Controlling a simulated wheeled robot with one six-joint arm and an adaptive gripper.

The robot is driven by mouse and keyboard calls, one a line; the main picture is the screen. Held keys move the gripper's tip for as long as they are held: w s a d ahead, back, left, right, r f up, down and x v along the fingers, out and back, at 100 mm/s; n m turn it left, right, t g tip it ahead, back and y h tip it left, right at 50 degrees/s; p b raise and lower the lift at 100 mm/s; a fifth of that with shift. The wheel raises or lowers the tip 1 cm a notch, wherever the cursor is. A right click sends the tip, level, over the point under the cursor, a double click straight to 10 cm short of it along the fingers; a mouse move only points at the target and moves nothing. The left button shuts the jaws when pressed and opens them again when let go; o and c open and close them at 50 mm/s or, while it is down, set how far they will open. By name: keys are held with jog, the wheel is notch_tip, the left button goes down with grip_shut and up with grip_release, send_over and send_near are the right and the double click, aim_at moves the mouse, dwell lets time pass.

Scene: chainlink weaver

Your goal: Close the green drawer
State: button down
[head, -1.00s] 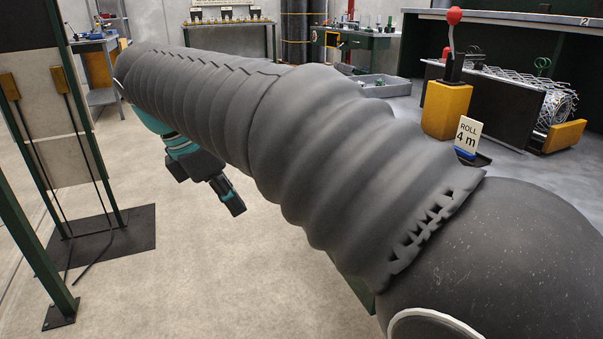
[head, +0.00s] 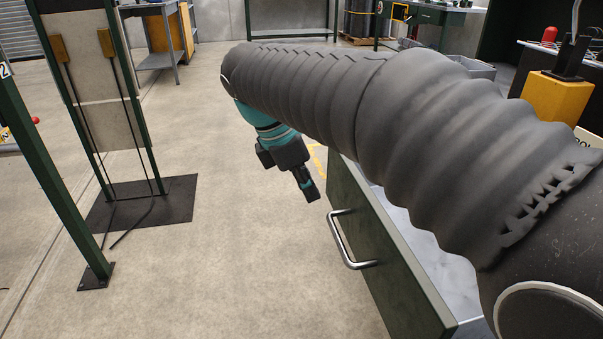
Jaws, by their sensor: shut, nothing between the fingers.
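The green drawer (head: 385,262) stands pulled out at the lower middle right of the head view. Its dark green front carries a curved metal handle (head: 344,240). A strip of its pale grey interior shows behind the front; my arm hides the rest and the cabinet behind it. My gripper (head: 311,194) hangs under the far end of my arm, just left of the top far end of the drawer front. It is shut and empty. It appears apart from the drawer; the exact gap in depth cannot be told.
A green-framed stand (head: 95,100) with two black rods rises on the left, on a dark floor plate (head: 180,203). A yellow block with a lever (head: 556,95) sits at the right. The concrete floor (head: 220,260) between stand and drawer is clear.

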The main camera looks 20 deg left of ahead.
aim_at(344, 217)
jog(key=d+f, duration=0.1)
jog(key=w+d, duration=0.1)
jog(key=d, duration=0.1)
jog(key=w+d+f, duration=0.1)
jog(key=shift+w+d+f+b, duration=0.15)
jog(key=shift+w+f+b, duration=0.1)
jog(key=shift+f+b, duration=0.05)
